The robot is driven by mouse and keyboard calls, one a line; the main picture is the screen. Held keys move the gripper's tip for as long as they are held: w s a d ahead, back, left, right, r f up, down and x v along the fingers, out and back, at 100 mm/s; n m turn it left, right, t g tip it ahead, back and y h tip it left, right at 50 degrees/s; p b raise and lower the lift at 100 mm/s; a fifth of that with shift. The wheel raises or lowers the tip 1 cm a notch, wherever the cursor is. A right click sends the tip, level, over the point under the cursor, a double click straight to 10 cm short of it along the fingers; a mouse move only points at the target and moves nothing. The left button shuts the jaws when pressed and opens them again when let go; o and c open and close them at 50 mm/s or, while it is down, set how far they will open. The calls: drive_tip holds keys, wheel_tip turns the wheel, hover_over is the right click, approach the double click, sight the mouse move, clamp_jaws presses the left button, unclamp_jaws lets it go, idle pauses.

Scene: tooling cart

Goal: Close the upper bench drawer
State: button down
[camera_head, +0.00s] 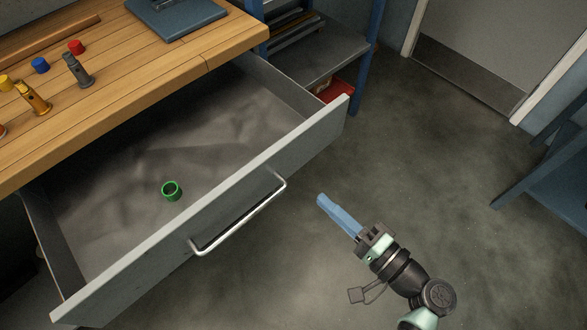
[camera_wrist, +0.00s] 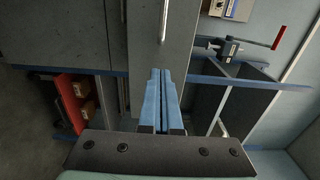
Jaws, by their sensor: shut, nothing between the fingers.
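The upper bench drawer (camera_head: 290,150) is pulled far out from under the wooden bench in the head view. Its grey front carries a silver bar handle (camera_head: 240,220). A green ring-shaped part (camera_head: 172,191) lies inside on the drawer floor. My gripper (camera_head: 322,201), with blue fingers, is to the right of the handle and apart from it, in front of the drawer. The fingers are shut and empty. In the wrist view, the shut fingers (camera_wrist: 160,76) point toward a grey front panel (camera_wrist: 160,40) with a bar handle (camera_wrist: 165,15); any contact is unclear there.
The wooden bench top (camera_head: 130,75) holds small coloured parts and a blue plate (camera_head: 178,15). A grey shelf (camera_head: 318,55) with a red bin (camera_head: 334,90) stands behind the drawer. Blue furniture (camera_head: 555,165) is at the right edge. The floor (camera_head: 420,140) between is clear.

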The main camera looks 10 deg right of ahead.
sight(284, 166)
drive_tip(key=x, duration=0.9)
drive_tip(key=shift+w, duration=0.15)
drive_tip(key=shift+a, duration=0.1)
